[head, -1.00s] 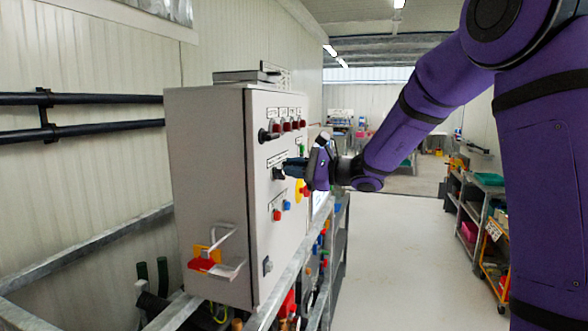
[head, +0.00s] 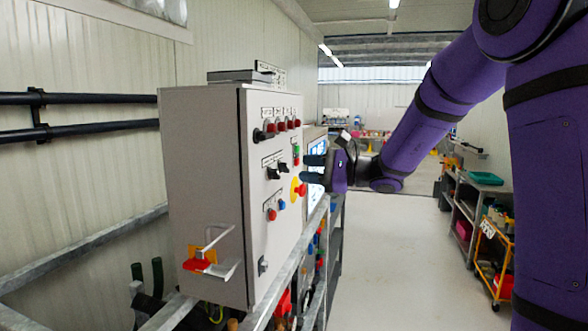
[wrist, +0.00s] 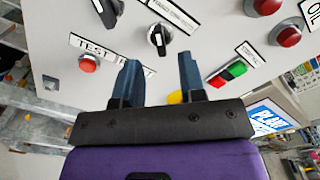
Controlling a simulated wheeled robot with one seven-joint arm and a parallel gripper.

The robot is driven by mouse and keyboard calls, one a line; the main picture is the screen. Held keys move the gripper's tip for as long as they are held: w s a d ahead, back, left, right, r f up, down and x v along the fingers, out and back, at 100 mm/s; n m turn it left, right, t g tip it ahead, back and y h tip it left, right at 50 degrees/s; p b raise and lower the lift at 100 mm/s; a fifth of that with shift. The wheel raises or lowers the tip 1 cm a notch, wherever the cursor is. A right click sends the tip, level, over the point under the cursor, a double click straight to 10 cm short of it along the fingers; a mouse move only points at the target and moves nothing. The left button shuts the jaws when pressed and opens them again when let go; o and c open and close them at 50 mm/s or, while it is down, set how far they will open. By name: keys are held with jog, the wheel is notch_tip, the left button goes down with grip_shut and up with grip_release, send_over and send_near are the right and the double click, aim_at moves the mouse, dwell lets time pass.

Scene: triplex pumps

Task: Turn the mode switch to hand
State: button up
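The grey control cabinet (head: 205,180) carries two black rotary switches side by side, a nearer one (head: 272,172) and a farther one (head: 284,167). In the wrist view, one black switch (wrist: 158,38) with a white pointer line lies just beyond my fingertips, and another (wrist: 107,12) is partly cut off at the top. Their labels are too small or blurred to read, so I cannot tell which is the mode switch or its setting. My gripper (head: 308,169) is open and empty, apart from the panel; its two blue fingers (wrist: 159,62) are spread.
A yellow-backed red emergency button (head: 298,190) and red and blue buttons sit below the switches. Red lamps (head: 283,125) line the panel top. A metal rail (head: 292,255) runs along the cabinet front. Clear floor (head: 390,260) lies right.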

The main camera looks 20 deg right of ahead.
jog(key=shift+v, duration=2.75)
